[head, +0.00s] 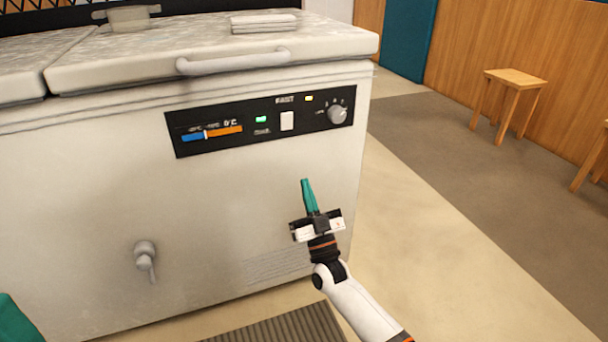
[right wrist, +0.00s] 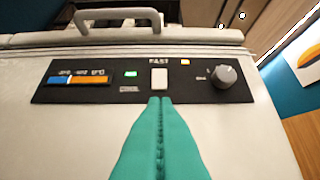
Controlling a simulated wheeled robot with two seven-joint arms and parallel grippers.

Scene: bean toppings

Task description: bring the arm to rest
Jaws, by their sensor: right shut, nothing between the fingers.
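My right gripper (head: 307,196) has teal fingers pressed together, with nothing between them. It is in front of the white chest freezer (head: 80,190), below the black control panel (head: 188,146). In the right wrist view the shut fingertips (right wrist: 160,100) appear just under the white rocker switch (right wrist: 159,78); I cannot tell whether they touch it. The head view shows the tips below the panel and the switch (head: 287,121) uncovered. A green light (head: 261,119) and a yellow light (head: 309,99) are lit. My left gripper is not in view.
The freezer lid (head: 130,65) is closed, with a long handle (head: 235,62) along its front. A round knob (head: 337,114) and a drain tap (head: 145,255) stick out of the front. A grey mat (head: 290,325) lies below. Open floor (head: 450,270) lies to the right, with a wooden stool (head: 515,77) beyond.

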